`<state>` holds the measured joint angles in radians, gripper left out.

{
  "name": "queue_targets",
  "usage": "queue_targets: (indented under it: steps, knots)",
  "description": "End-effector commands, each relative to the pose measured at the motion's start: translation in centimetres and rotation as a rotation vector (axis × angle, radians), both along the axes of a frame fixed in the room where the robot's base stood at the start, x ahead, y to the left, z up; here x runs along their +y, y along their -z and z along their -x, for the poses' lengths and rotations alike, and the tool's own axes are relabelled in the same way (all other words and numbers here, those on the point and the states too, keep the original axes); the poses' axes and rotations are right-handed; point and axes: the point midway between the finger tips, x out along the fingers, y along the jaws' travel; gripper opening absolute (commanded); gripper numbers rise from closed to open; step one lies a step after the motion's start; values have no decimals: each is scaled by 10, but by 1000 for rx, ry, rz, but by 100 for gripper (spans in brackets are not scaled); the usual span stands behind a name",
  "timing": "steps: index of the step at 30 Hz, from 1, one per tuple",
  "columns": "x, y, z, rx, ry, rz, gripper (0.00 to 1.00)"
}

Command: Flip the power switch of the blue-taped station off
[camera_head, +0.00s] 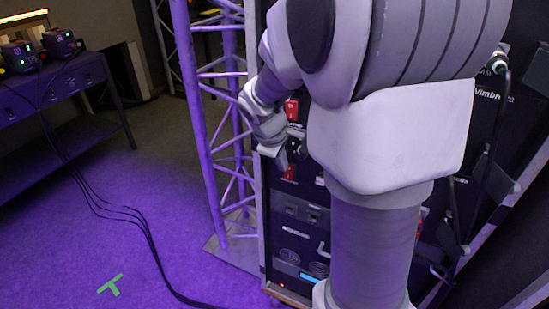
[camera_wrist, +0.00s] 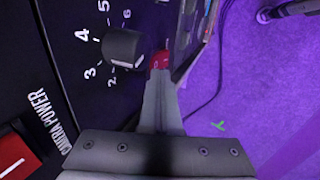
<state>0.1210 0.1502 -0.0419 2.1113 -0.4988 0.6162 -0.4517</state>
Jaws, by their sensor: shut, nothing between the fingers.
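My gripper (camera_head: 279,158) is shut and empty at the left front of a black rack (camera_head: 290,242). In the wrist view its closed fingertips (camera_wrist: 160,78) lie just before a small red part (camera_wrist: 160,60), possibly a switch; I cannot tell whether they touch. A red rocker switch (camera_wrist: 17,154) with a white line sits at the lower left, beside the words CAMERA POWER. A black knob (camera_wrist: 122,47) with a number scale is left of the fingertips. In the head view red parts show above (camera_head: 291,109) and below (camera_head: 289,173) my gripper. A blue strip (camera_head: 312,277) shows low on the rack; whether it is tape is unclear.
A purple-lit truss (camera_head: 203,130) stands just left of the rack. Black cables (camera_head: 150,245) run over the floor from a table (camera_head: 50,85) with devices at far left. A green tape mark (camera_head: 111,285) lies on open floor. My arm hides much of the rack.

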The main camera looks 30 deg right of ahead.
Motion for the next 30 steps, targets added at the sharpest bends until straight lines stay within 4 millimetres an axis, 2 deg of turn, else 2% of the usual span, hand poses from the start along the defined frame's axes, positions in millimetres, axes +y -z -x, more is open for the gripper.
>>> queue_targets:
  steps: [8,18,30]
  knots:
    - [1,-1,1,0,0,0,0]
    - [1,-16,1,0,0,0,0]
    - [1,-16,1,0,0,0,0]
